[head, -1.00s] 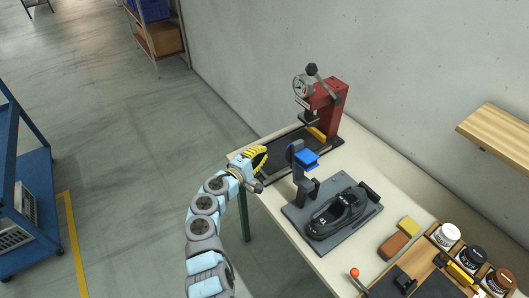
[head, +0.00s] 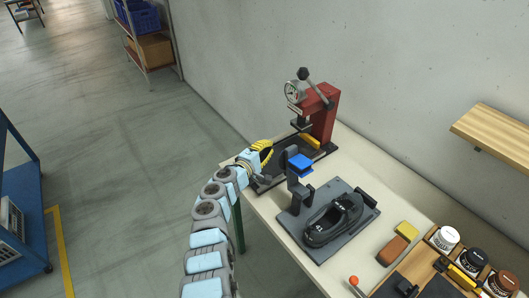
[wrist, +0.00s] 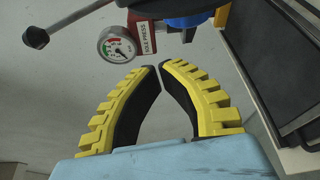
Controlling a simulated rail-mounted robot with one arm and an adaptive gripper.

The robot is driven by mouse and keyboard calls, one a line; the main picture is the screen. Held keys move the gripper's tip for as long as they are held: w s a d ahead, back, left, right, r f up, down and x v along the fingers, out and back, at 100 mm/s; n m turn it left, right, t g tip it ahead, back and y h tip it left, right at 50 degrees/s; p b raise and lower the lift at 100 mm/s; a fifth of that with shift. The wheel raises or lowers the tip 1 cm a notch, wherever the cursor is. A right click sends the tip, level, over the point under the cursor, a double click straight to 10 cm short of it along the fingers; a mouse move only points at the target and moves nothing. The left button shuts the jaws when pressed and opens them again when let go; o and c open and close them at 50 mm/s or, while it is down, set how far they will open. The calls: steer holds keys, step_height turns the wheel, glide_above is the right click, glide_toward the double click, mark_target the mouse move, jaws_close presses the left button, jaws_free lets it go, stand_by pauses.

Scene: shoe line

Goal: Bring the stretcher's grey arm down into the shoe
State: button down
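The stretcher stands on a grey base plate (head: 312,248) on the bench. A black shoe (head: 333,220) sits on the plate. The stretcher's grey arm (head: 291,188) is raised at the left of the shoe, with a blue block (head: 300,164) at its top. My gripper (head: 268,152) has yellow ribbed fingers and is just left of the blue block, apart from it as far as I can tell. In the wrist view the fingertips (wrist: 158,68) almost meet, with nothing between them. A blue part (wrist: 188,20), apparently the blue block, shows at the top edge there.
A red sole press (head: 322,108) with a gauge (head: 295,92) and lever stands behind. Its gauge shows in the wrist view (wrist: 118,45). A brown block (head: 392,250), a yellow block (head: 407,231) and a tray with jars (head: 446,238) lie right. A wooden shelf (head: 497,132) is on the wall.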

steer(key=shift+s+d+r+p, duration=0.2)
steer(key=shift+s+d+p, duration=0.45)
steer(key=shift+p, duration=0.4)
steer(key=shift+s+d+r+p, duration=0.15)
steer(key=shift+s+d+p, duration=0.3)
steer(key=shift+d+p, duration=0.45)
steer(key=shift+a, duration=0.1)
steer(key=shift+s+r, duration=0.1)
